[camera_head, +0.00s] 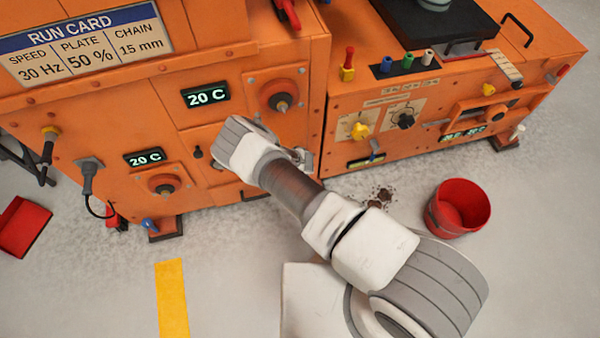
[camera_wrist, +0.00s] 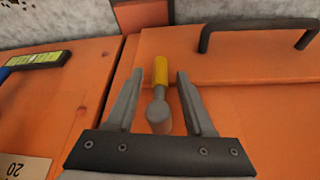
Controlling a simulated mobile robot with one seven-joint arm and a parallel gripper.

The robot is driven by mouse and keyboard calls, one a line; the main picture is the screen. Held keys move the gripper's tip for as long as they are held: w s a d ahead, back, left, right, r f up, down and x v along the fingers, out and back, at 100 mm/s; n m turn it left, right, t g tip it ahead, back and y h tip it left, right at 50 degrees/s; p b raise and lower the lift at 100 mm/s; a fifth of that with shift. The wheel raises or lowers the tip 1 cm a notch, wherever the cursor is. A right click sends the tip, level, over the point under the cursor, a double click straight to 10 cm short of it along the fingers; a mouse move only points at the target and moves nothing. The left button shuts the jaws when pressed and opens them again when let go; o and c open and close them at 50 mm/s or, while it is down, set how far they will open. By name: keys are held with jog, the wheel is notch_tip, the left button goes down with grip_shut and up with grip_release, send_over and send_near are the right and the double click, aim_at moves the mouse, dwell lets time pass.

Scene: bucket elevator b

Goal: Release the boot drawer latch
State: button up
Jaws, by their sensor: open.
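A lever with a yellow grip and grey stem (camera_wrist: 161,72), likely the boot drawer latch, stands on the orange panel in the wrist view. My gripper (camera_wrist: 160,74) is open, with one finger on each side of the lever. A gap shows between the lever and each finger, so they look apart. A dark bar handle (camera_wrist: 258,30) sits on the same panel to the upper right. In the head view my wrist covers the lever and most of my gripper, in front of the lower part of the orange machine (camera_head: 225,150).
A red bucket (camera_head: 458,207) stands on the floor at right, near dark spilled bits (camera_head: 380,196). A red tray (camera_head: 22,226) lies at far left. Round knobs (camera_head: 280,97) and a hanging cable plug (camera_head: 88,172) stick out of the machine front. A yellow floor stripe (camera_head: 171,298) lies in front.

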grip_shut()
jog(key=shift+d, duration=0.2)
dwell(1.2)
